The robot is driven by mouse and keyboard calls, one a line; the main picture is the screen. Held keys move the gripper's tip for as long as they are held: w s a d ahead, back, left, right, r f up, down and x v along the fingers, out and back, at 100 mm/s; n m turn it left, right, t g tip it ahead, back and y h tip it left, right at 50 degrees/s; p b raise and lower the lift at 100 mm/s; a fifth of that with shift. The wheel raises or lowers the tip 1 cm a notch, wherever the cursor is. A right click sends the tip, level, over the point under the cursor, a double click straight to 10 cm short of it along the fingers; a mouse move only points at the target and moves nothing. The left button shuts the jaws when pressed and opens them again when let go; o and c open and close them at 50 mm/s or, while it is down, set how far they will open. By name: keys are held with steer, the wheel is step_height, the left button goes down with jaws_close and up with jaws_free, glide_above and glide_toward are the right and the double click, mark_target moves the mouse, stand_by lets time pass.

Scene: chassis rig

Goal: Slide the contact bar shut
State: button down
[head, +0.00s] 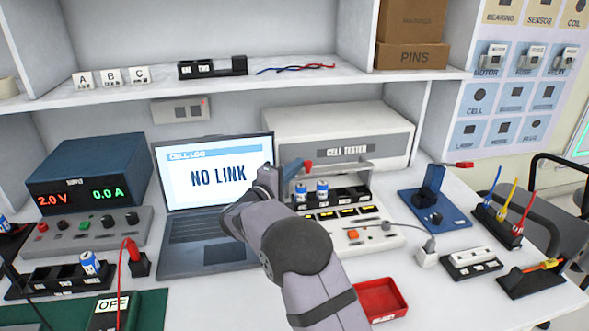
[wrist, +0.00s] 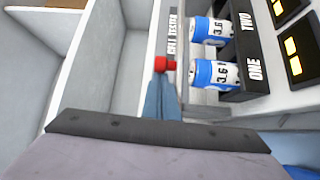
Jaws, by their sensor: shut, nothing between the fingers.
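The contact bar (head: 345,164) is a thin grey rail above the cell holder of the cell tester, with a red knob (head: 308,165) at its left end. My gripper (head: 294,167) is shut and empty, its tips right beside the knob. In the wrist view the knob (wrist: 165,64) shows just beyond my gripper's tips (wrist: 161,82); I cannot tell whether they touch. Two blue and white cells (head: 322,190) stand in the holder (head: 350,194); the wrist view shows them at slots ONE and TWO. My arm hides part of the tester's left side.
The laptop (head: 218,176) reading NO LINK stands left of my gripper. The cell tester's box (head: 345,125) is behind. A red tray (head: 380,298) lies in front, and a blue fixture (head: 430,205) stands to the right. A shelf (head: 330,75) runs above.

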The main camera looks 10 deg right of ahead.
steer(key=s+b, duration=0.2)
steer(key=s, duration=0.1)
steer(key=shift+s+f+b, duration=0.25)
steer(key=shift+s+b, duration=0.1)
steer(key=shift+b, duration=0.05)
steer(key=shift+s+r, duration=0.2)
steer(key=shift+s, duration=0.35)
steer(key=shift+s+b, duration=0.1)
steer(key=shift+b, duration=0.25)
steer(key=shift+s+a+f, duration=0.1)
steer(key=shift+s+a, duration=0.1)
steer(key=shift+a, duration=0.05)
steer(key=b+v, duration=0.4)
steer(key=v, duration=0.5)
